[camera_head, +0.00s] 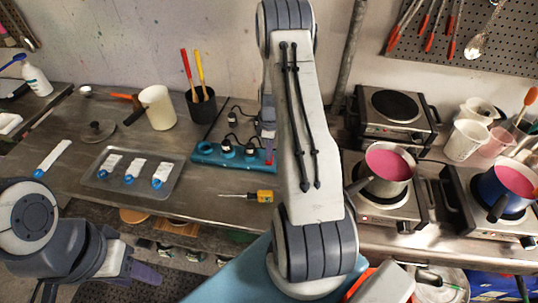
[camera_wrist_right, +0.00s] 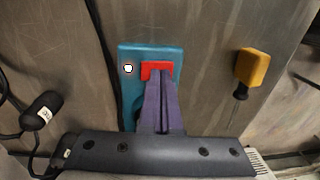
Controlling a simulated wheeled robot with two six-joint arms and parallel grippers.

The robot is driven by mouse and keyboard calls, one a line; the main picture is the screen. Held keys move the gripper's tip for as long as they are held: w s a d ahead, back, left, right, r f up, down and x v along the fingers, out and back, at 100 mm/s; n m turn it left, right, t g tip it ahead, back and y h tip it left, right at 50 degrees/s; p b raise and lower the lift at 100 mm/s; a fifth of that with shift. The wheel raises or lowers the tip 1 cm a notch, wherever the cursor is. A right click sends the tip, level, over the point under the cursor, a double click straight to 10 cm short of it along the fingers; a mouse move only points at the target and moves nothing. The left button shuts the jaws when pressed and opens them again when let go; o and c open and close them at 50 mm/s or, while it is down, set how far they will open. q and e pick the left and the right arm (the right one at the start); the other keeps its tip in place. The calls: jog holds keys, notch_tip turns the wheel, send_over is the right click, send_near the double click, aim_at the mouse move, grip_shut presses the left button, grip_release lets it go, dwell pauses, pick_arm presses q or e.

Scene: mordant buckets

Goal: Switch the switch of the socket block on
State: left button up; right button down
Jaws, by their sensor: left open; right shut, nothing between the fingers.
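The teal socket block (camera_head: 204,153) lies on the metal worktop with several black plugs in it. Its right end shows in the right wrist view (camera_wrist_right: 130,98), with a red switch (camera_wrist_right: 158,67) and a small white round spot (camera_wrist_right: 128,69) beside it. My right gripper (camera_wrist_right: 160,84) is shut and empty, its purple fingertips at the red switch and covering part of it. Whether they touch it, and which way the switch is tipped, I cannot tell. In the head view my right arm partly hides this end. My left gripper (camera_head: 142,264) is open and empty at the lower left, away from the block.
A yellow-black screwdriver (camera_head: 248,196) lies in front of the block. A tray (camera_head: 110,190) with labelled samples is to the left. A black cup (camera_head: 201,107) and white mug (camera_head: 157,107) stand behind. Hot plates with pots (camera_head: 389,166) are at right.

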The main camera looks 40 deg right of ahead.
jog(key=shift+w+d+r, duration=0.1)
jog(key=shift+d, duration=0.05)
jog(key=r+p, duration=0.2)
jog(key=r, duration=0.1)
jog(key=r+p, duration=0.1)
jog(key=r, duration=0.1)
jog(key=shift+a+p, duration=0.25)
jog(key=shift+p, duration=0.15)
jog(key=shift+r+b, duration=0.25)
jog(key=shift+b, duration=0.7)
notch_tip(320, 180, up, 8)
jog(key=s+b, duration=0.1)
jog(key=b, duration=0.1)
jog(key=shift+a+r, duration=0.2)
jog(key=shift+a, duration=0.25)
